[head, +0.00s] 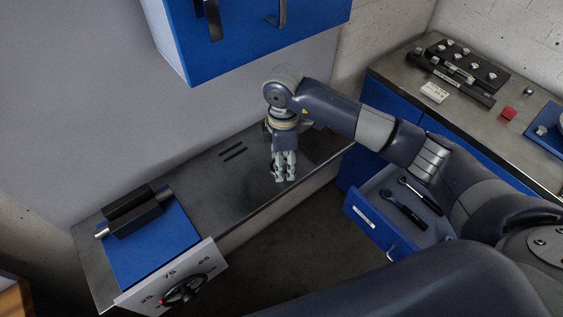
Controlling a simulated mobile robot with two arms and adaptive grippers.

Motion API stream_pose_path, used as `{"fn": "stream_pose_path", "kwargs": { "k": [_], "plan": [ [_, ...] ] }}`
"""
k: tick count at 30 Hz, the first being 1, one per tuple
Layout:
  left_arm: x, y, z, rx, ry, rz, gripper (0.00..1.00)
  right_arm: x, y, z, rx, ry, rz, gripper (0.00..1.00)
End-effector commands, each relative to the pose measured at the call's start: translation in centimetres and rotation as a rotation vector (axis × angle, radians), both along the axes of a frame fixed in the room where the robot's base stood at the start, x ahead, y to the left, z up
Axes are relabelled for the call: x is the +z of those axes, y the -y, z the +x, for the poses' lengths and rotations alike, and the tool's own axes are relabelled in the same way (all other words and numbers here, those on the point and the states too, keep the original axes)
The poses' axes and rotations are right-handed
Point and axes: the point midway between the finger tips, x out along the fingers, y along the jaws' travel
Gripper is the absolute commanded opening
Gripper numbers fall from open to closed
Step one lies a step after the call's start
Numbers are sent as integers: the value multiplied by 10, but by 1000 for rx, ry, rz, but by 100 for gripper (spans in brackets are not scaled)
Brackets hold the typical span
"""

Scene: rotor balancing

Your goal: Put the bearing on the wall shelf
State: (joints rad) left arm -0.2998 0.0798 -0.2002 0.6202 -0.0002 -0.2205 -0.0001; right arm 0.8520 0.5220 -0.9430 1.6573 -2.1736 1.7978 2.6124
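My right gripper (284,172) points down over the metal bench at the wall, near its front edge. Its fingers look close together. A small dark shape shows at their left side, but I cannot tell whether it is a held part or part of the gripper. No bearing can be clearly made out. No open wall shelf is clearly seen; a blue wall cabinet (240,38) with dark handles hangs above the bench. My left gripper is not in view.
The metal bench (225,190) is mostly bare. A blue machine (150,250) with a dial (182,288) stands at its left end. An open blue drawer (385,228) holds dark-handled tools. A right-hand counter (480,112) carries a tray of parts and a red block (508,113).

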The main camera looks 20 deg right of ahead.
Motion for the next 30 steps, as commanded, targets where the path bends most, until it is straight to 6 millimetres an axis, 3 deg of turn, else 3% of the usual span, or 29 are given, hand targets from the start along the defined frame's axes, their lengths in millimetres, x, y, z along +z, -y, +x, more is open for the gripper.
{"fn": "stream_pose_path", "kwargs": {
  "k": [6, 12, 25, 26, 28, 30],
  "plan": [
    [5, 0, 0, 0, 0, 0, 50, 0, 0, 13, -1, 0, 1, 21],
    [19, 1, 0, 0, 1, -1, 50, -30, 0, 11, 0, -2, 0, 21],
    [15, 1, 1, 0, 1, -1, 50, -41, 0, 12, 1, 0, 1, 21],
    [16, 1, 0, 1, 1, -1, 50, -40, 0, 11, 1, 0, 0, 55],
    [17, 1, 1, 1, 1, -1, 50, -40, 0, 11, 1, 0, 0, 70],
    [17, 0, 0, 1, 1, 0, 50, -40, 0, 11, 1, 0, 0, 70]
  ]
}}
